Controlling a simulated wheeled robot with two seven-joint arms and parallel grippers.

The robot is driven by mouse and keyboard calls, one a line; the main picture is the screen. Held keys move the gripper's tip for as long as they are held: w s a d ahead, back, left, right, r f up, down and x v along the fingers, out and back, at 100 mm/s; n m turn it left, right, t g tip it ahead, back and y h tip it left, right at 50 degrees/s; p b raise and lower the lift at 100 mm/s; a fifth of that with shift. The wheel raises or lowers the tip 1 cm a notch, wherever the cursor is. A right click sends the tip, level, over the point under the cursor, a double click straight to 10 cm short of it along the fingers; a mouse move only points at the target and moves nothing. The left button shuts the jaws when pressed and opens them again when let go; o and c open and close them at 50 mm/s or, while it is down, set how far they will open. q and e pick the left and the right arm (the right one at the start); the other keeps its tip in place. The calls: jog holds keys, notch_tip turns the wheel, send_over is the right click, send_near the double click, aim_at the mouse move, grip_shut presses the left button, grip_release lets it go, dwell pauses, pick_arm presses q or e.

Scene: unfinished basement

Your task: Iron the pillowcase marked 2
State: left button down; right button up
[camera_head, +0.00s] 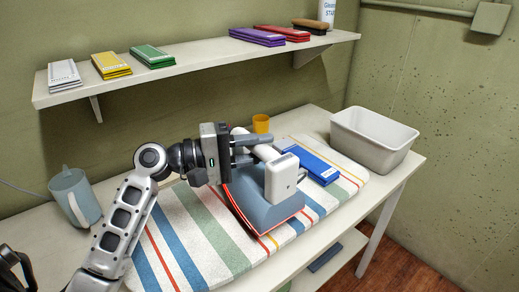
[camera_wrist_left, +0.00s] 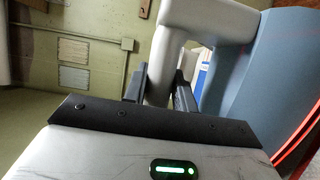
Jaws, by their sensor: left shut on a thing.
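A blue-grey iron (camera_head: 258,200) with a white handle and a red edge line is over the striped ironing pad (camera_head: 205,222). I cannot tell whether its sole touches the pad. My left gripper (camera_head: 255,148) is shut on the iron's white handle. In the left wrist view the two dark fingers (camera_wrist_left: 158,88) are on either side of the handle (camera_wrist_left: 163,62), with the iron's body (camera_wrist_left: 262,80) to the right. A blue folded cloth (camera_head: 318,167) lies on the pad behind the iron, partly hidden; no number is readable on it.
A shelf (camera_head: 200,66) holds white, yellow, green, purple and red folded cloths and a brush (camera_head: 309,24). A white bin (camera_head: 372,138) stands right on the table, a grey-blue jug (camera_head: 75,196) left, a yellow cup (camera_head: 261,123) behind. The pad's front left is clear.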

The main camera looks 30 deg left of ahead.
pick_arm(q)
jog(key=shift+s+d+p, duration=0.3)
jog(key=shift+d, duration=0.4)
dwell(1.0)
dwell(0.3)
jog(key=shift+r+p, duration=0.55)
jog(key=shift+r, duration=0.05)
notch_tip(320, 180, up, 4)
jog(key=p, duration=0.3)
jog(key=shift+a, duration=0.1)
jog(key=shift+r+p, duration=0.75)
jog(key=shift+r, duration=1.35)
